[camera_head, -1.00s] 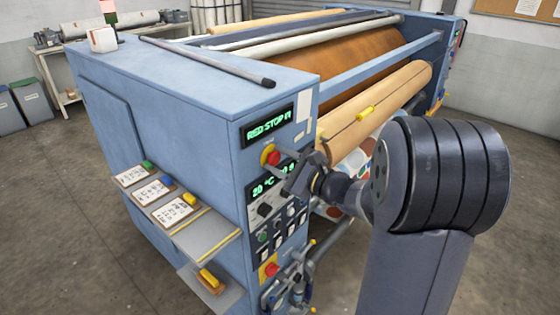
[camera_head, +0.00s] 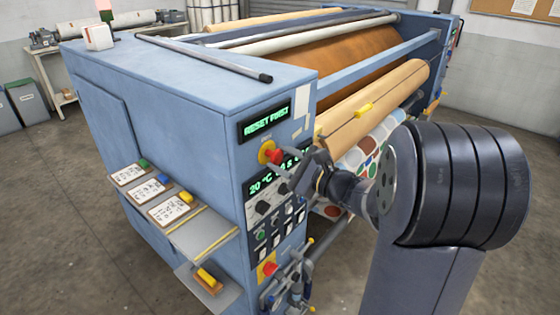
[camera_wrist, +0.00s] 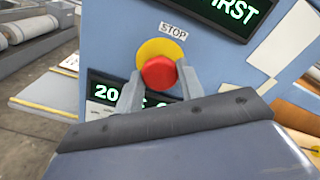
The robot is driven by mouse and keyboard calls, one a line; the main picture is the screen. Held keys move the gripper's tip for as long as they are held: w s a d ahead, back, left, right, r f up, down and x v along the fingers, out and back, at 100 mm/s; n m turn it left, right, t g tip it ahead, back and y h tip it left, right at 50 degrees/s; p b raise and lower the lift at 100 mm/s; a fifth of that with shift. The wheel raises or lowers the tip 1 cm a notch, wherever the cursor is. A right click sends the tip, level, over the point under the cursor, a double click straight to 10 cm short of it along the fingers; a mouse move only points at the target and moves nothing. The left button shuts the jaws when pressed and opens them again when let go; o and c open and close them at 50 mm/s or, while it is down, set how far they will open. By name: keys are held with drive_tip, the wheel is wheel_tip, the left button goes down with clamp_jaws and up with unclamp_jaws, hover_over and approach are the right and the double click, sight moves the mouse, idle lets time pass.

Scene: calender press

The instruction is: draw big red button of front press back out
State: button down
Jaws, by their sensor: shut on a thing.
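The big red button (camera_head: 275,156) sits on a round yellow plate (camera_head: 265,150) on the end face of the blue front press (camera_head: 215,150), under the upper green display (camera_head: 265,121). In the wrist view the red button (camera_wrist: 159,73) shows under a STOP label (camera_wrist: 173,31), with the yellow plate behind it. My gripper (camera_wrist: 160,88) has a finger on each side of the button and is shut on it. In the head view my gripper (camera_head: 284,170) reaches the button from the right. The display reads RESET FIRST.
A second red button (camera_head: 269,269) sits lower on the panel, below black knobs and switches (camera_head: 275,222). A shelf (camera_head: 203,235) with cards juts out at left. A tan roller (camera_head: 385,100) lies behind my arm.

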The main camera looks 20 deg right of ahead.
drive_tip(key=c, duration=0.9)
unclamp_jaws()
drive_tip(key=shift+s+d, duration=0.1)
drive_tip(key=shift+s+d, duration=0.1)
drive_tip(key=b+v, duration=0.1)
drive_tip(key=v, duration=0.9)
drive_tip(key=shift+s+b, duration=0.25)
drive_tip(key=shift+b, duration=0.15)
drive_tip(key=p+x, duration=0.2)
drive_tip(key=x, duration=1)
drive_tip(key=shift+d+p, duration=0.1)
drive_tip(key=shift+p, duration=0.25)
drive_tip(key=shift+s+d, duration=0.1)
drive_tip(key=shift+d, duration=0.05)
